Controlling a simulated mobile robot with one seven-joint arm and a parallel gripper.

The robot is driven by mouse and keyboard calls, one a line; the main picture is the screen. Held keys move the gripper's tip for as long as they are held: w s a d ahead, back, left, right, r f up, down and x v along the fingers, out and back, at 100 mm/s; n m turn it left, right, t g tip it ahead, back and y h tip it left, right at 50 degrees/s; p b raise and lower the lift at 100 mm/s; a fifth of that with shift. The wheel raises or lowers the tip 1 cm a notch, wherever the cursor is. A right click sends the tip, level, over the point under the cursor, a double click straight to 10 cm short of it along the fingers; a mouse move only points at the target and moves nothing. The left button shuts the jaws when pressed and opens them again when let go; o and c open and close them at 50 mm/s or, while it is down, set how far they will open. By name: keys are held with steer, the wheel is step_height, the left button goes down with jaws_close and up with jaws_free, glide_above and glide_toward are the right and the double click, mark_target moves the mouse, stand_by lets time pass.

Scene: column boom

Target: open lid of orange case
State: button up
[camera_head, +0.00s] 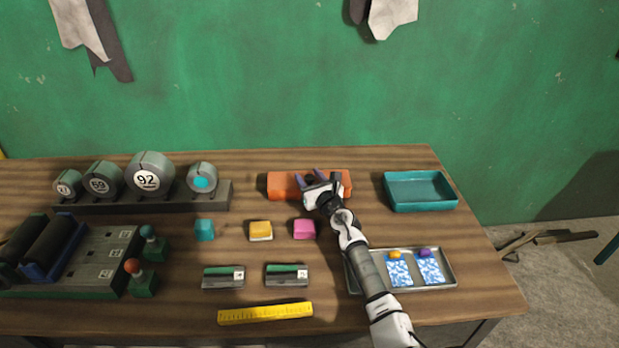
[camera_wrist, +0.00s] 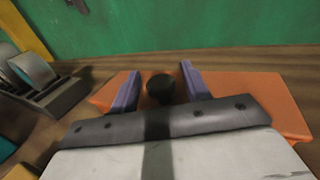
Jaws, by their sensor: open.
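The orange case (camera_head: 281,187) lies at the back middle of the wooden table, and its lid looks shut. My gripper (camera_head: 311,179) is over the case and hides part of it. In the wrist view the orange case (camera_wrist: 268,92) spreads behind the gripper. The two purple fingers of my gripper (camera_wrist: 160,85) are apart. A round black knob (camera_wrist: 161,88) shows between them, and neither finger visibly touches it. I cannot tell the height of the fingertips above the case.
A teal tray (camera_head: 420,206) stands right of the case. Teal (camera_head: 205,230), yellow (camera_head: 261,231) and pink (camera_head: 305,229) blocks sit in front. A rack of round weights (camera_head: 150,195) is left. A metal tray (camera_head: 445,283) lies near my arm.

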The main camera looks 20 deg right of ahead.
jaws_close()
stand_by(0.4)
